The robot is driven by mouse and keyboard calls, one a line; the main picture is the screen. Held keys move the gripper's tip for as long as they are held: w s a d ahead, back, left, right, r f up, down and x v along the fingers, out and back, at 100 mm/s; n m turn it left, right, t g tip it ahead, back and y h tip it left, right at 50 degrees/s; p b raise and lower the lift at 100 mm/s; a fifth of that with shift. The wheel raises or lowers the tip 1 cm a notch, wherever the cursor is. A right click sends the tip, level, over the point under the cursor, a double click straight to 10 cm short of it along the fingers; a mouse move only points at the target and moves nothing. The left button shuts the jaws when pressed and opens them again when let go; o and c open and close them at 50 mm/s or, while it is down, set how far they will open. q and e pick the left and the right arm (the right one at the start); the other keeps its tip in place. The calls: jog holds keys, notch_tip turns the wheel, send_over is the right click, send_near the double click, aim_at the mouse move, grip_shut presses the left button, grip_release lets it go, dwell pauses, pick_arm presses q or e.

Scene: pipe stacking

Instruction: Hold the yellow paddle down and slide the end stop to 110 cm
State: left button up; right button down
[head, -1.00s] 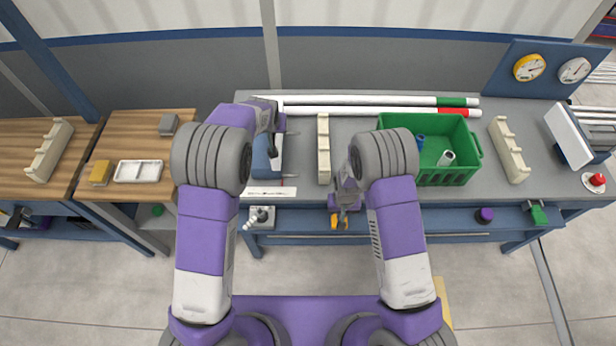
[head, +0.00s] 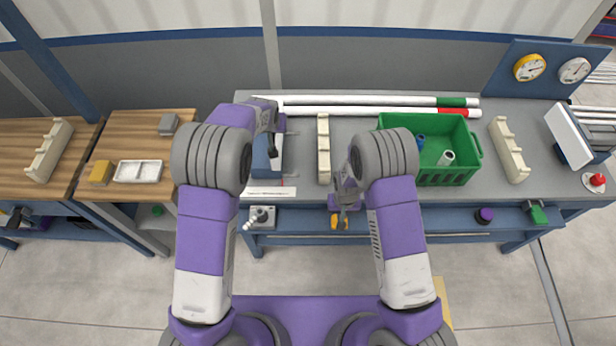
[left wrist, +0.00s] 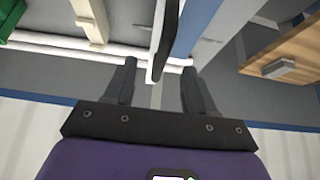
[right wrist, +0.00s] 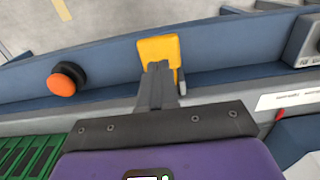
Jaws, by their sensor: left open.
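The yellow paddle (right wrist: 160,47) is on the blue front rail of the bench; it also shows in the head view (head: 340,222). My right gripper (right wrist: 158,72) has its fingers together, with the tips over the paddle's near end. I cannot tell how far down the paddle is. My left gripper (left wrist: 160,75) is open, with its fingers spread apart over the back of the bench. A dark upright plate (left wrist: 170,35), seemingly the end stop, shows between and beyond the fingers. My left arm hides much of it in the head view. The scale figures are too small to read.
A white label strip (head: 270,191) lies at the bench's front edge. Long white pipes (head: 360,100) lie at the back. A green crate (head: 470,170) and cream racks (head: 323,160) stand to the right. An orange knob (right wrist: 62,85) sits on the rail beside the paddle.

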jog(key=shift+f, duration=2.35)
jog(key=shift+s+f, duration=0.1)
jog(key=shift+f, duration=0.1)
pick_arm(q)
jog(key=shift+x, duration=2.05)
pick_arm(e)
jog(key=shift+s+f, duration=0.1)
pick_arm(q)
grip_shut()
pick_arm(e)
jog(key=shift+s, duration=0.1)
